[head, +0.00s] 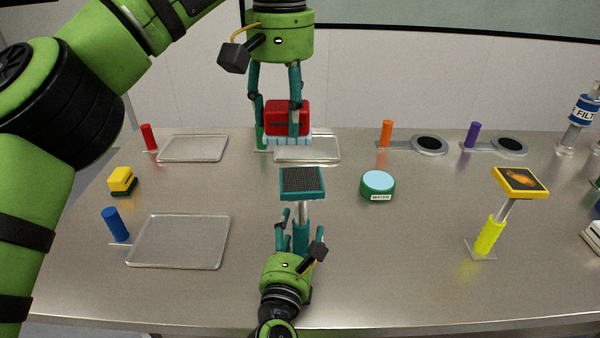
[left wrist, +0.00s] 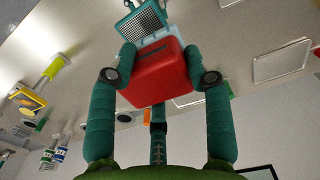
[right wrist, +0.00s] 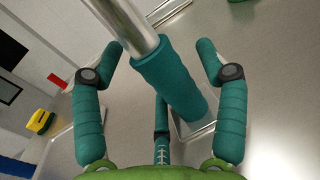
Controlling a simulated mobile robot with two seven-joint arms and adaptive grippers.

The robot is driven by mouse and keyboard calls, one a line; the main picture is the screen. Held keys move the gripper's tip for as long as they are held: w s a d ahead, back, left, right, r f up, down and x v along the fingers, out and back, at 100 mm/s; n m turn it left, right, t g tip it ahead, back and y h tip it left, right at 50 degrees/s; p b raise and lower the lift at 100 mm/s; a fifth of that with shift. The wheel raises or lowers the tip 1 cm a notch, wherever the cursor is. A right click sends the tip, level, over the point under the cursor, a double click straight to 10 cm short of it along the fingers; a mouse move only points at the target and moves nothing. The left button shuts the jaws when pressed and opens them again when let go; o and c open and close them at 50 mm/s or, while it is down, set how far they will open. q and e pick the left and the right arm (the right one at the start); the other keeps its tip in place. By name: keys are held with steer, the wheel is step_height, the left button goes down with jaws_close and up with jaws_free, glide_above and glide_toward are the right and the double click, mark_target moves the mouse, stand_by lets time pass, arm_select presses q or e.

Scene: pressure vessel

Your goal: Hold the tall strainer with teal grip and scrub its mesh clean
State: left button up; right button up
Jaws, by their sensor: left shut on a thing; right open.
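The tall strainer stands upright on a clear base, with its dark square mesh (head: 302,182) facing up in a teal frame. Its teal grip (right wrist: 170,77) stands between the fingers of my right gripper (head: 298,225), which is open; gaps show on both sides in the right wrist view (right wrist: 160,58). My left gripper (head: 278,130) is shut on a red scrub brush (head: 287,116) with pale blue bristles (head: 287,140) pointing down. The brush is above and behind the mesh, apart from it. It also shows in the left wrist view (left wrist: 158,78), with the mesh (left wrist: 137,24) beyond.
A round blue-topped water pad (head: 377,184) lies right of the strainer. A yellow-grip strainer (head: 489,236) with an orange-stained mesh stands farther right. Clear trays (head: 178,240) lie left, a yellow sponge (head: 121,179) between. Orange-handled (head: 386,133) and purple-handled (head: 472,134) round strainers lie behind.

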steer(key=s, duration=0.4)
steer(key=s+a, duration=0.1)
steer(key=s, duration=0.3)
steer(key=s+a, duration=0.1)
steer(key=s, duration=0.3)
